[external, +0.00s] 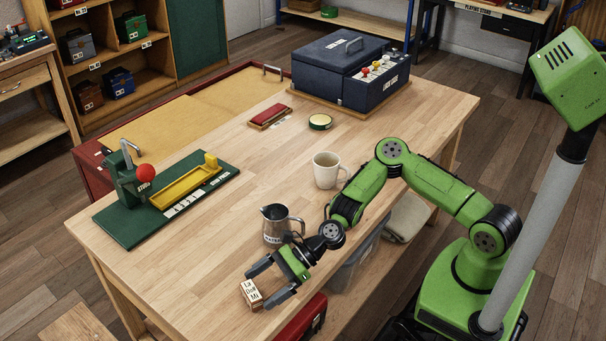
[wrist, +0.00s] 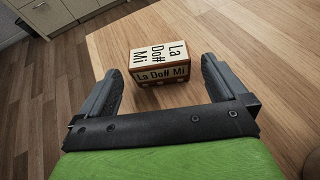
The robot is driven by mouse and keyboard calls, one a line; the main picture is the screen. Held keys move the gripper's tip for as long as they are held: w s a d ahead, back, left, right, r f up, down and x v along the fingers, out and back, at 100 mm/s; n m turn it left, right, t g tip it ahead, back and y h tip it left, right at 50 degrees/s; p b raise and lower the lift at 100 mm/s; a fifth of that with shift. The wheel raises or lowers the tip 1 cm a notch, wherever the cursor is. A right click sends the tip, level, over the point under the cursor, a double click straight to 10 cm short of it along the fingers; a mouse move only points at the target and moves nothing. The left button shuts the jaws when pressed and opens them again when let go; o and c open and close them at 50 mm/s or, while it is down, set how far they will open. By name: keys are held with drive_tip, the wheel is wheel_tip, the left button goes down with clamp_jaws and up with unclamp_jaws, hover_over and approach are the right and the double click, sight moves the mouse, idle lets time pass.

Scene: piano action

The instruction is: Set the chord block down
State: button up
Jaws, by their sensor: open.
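The chord block (external: 251,294) is a small wooden block with white faces lettered "La Do# Mi". It rests on the wooden table (external: 190,270) near its front corner. In the wrist view the chord block (wrist: 160,62) lies just beyond and between the two fingertips, with its label facing me. My gripper (external: 257,286) is open, its fingers spread to either side of the block. In the wrist view my gripper (wrist: 160,75) shows a clear gap between each finger and the block.
A metal pitcher (external: 279,225) and a cream mug (external: 326,170) stand near my arm. A green press board (external: 165,200) with a red ball and yellow tray lies at the left. A dark blue case (external: 345,70) stands at the back. The table's middle is clear.

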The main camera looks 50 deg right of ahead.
drive_tip(key=p+v, duration=0.2)
drive_tip(key=v, duration=0.9)
drive_tip(key=shift+s+d+r, duration=0.1)
drive_tip(key=shift+d, duration=0.1)
drive_tip(key=shift+s+n, duration=0.2)
drive_tip(key=shift+n, duration=0.2)
drive_tip(key=s+d+n+h, duration=0.1)
drive_tip(key=d+n, duration=0.1)
drive_tip(key=s+d+f+n+g+h, duration=0.1)
drive_tip(key=d+n+h, duration=0.1)
drive_tip(key=n, duration=0.1)
drive_tip(key=s+d+n+g+h, duration=0.1)
drive_tip(key=d+n, duration=0.1)
drive_tip(key=n, duration=0.1)
drive_tip(key=shift+s+f, duration=0.1)
drive_tip(key=shift+f, duration=0.3)
drive_tip(key=s+d+r+n+t+h, duration=0.1)
drive_tip(key=s+d+r+n+h, duration=0.35)
drive_tip(key=d+r, duration=0.35)
drive_tip(key=s+d+r+n+t+h, duration=0.1)
drive_tip(key=s+d+r+n+h, duration=0.25)
drive_tip(key=d+r+n, duration=0.45)
drive_tip(key=s+d+r+n, duration=0.1)
drive_tip(key=s+d+r, duration=0.2)
drive_tip(key=s+d, duration=0.4)
drive_tip(key=shift+s+t, duration=0.3)
drive_tip(key=shift+s, duration=0.9)
